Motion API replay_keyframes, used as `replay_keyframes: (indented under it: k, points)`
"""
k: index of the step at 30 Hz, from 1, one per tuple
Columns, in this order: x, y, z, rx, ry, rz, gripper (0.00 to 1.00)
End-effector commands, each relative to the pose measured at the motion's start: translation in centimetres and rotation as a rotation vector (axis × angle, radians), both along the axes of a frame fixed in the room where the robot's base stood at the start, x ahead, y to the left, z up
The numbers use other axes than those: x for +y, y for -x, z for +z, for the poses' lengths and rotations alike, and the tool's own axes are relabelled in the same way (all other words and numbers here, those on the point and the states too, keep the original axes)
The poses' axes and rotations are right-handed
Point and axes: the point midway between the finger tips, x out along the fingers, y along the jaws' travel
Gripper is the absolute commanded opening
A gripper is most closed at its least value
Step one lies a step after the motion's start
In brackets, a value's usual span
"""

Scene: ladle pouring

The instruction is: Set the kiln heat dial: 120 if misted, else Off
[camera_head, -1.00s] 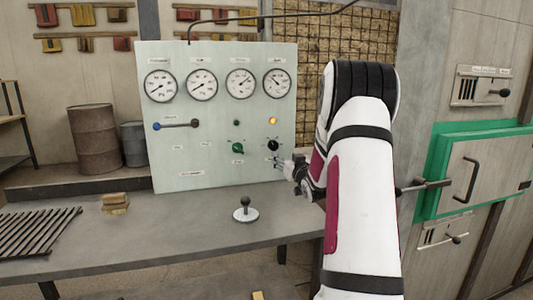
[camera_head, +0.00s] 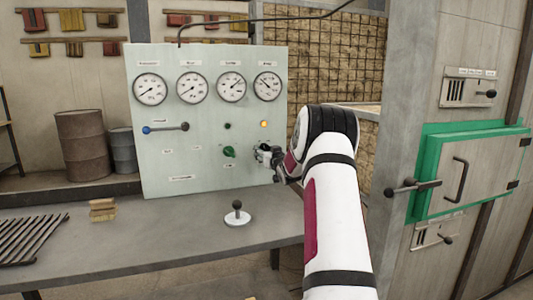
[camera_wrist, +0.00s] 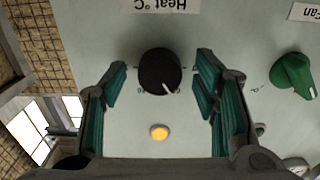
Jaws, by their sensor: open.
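The black heat dial (camera_wrist: 160,72) is on the pale green panel (camera_head: 205,120), under an upside-down "Heat °C" label (camera_wrist: 160,5) in the wrist view. Its white pointer points down and slightly right in that view; the scale marks around it are too small to read. My gripper (camera_wrist: 160,82) is open, one teal-padded finger on each side of the dial, with gaps showing. In the head view my gripper (camera_head: 266,155) is at the panel's lower right and hides the dial. An orange lamp (camera_wrist: 159,132) glows nearby; it also shows in the head view (camera_head: 264,124). I cannot tell whether anything is misted.
A green fan knob (camera_wrist: 293,75) sits beside the dial, also in the head view (camera_head: 229,152). Several gauges (camera_head: 191,88) and a blue-ended lever (camera_head: 165,128) are on the panel. A joystick-like knob (camera_head: 237,213) stands on the bench (camera_head: 150,235). A green-framed door (camera_head: 460,175) is right.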

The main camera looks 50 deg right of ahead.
Motion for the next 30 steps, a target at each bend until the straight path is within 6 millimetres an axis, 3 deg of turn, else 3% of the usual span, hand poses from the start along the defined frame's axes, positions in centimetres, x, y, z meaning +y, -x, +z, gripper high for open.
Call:
replay_keyframes:
  k: [6, 12, 22, 30]
  points:
    - [0.01, -0.02, 0.01, 0.000, 0.000, 0.000, 0.53]
    - [0.02, 0.00, 0.03, 0.001, 0.001, 0.000, 0.07]
    - [0.03, -0.01, 0.06, -0.014, -0.022, 0.001, 0.07]
    - [0.09, -0.02, 0.18, -0.088, -0.144, 0.002, 0.07]
